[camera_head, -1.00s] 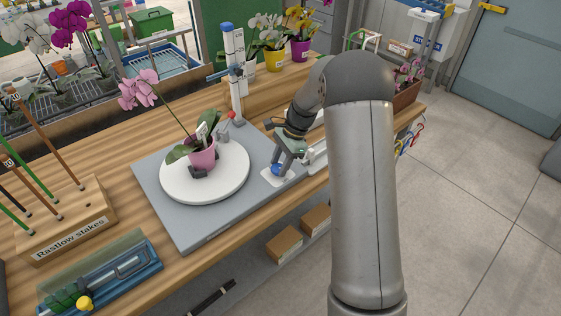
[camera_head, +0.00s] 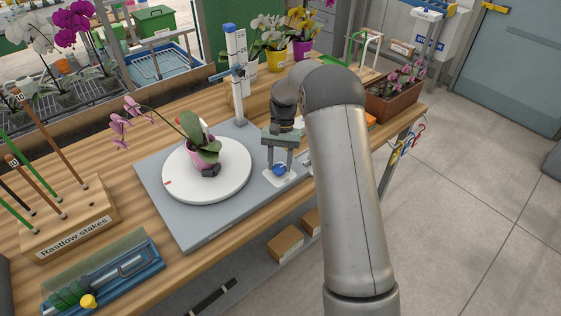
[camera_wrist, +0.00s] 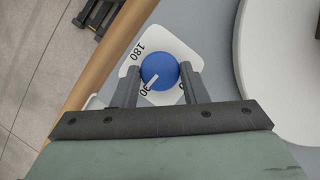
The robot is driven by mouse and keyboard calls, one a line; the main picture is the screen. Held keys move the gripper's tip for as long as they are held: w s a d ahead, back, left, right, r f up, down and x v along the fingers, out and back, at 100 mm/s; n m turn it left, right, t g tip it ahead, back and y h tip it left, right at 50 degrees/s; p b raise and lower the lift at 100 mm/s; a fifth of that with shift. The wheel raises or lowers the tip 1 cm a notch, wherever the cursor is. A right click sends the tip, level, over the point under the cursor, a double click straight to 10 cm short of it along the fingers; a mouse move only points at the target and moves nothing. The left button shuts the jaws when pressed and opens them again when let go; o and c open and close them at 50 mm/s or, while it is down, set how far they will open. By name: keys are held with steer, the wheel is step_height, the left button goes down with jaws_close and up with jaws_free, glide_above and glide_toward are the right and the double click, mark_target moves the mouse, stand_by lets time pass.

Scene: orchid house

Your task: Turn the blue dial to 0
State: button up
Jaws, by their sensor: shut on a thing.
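The blue dial (camera_head: 279,169) sits on a white plate at the right end of the grey base (camera_head: 205,232). In the wrist view the blue dial (camera_wrist: 161,66) shows a white pointer line slanting toward the partly hidden 90 mark; 180 (camera_wrist: 138,51) shows beyond, and another mark is mostly covered by a finger. My gripper (camera_wrist: 160,72) is shut on the dial, one finger on each side. In the head view my gripper (camera_head: 280,163) points down over it. The white turntable (camera_head: 235,190) carries a pink pot (camera_head: 202,157) with an orchid; a red mark shows at its left rim.
A white post with a blue clamp (camera_head: 237,80) stands behind the turntable. The stake block (camera_head: 68,225) and a blue tray (camera_head: 105,275) are at the left. Potted orchids (camera_head: 277,60) stand at the back. The turntable's rim lies close to the dial.

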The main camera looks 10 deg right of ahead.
steer(key=n+h, duration=0.1)
steer(key=n, duration=0.3)
steer(key=shift+a+n+h, duration=0.2)
steer(key=shift+n+h, duration=0.1)
steer(key=shift+h, duration=0.1)
steer(key=n+h, duration=0.1)
steer(key=n, duration=0.3)
steer(key=shift+a+n+h+b, duration=0.2)
steer(key=shift+n+h+b, duration=0.1)
steer(key=shift+h, duration=0.1)
steer(key=n, duration=0.2)
steer(key=n+t+h, duration=0.1)
steer(key=n, duration=0.1)
steer(key=shift+s+a+n, duration=0.15)
steer(key=shift+n, duration=0.15)
steer(key=n, duration=0.2)
steer(key=n+t+h+b, duration=0.1)
steer(key=n, duration=0.1)
steer(key=shift+s+n+t, duration=0.1)
steer(key=shift+n+t, duration=0.2)
steer(key=shift+h, duration=0.3)
steer(key=o, duration=1)
steer(key=shift+c, duration=0.2)
steer(key=shift+r, duration=0.1)
steer(key=v, duration=1.7)
steer(key=shift+s+r+b, duration=0.15)
steer(key=shift+r+b, duration=0.05)
steer(key=shift+b, duration=0.15)
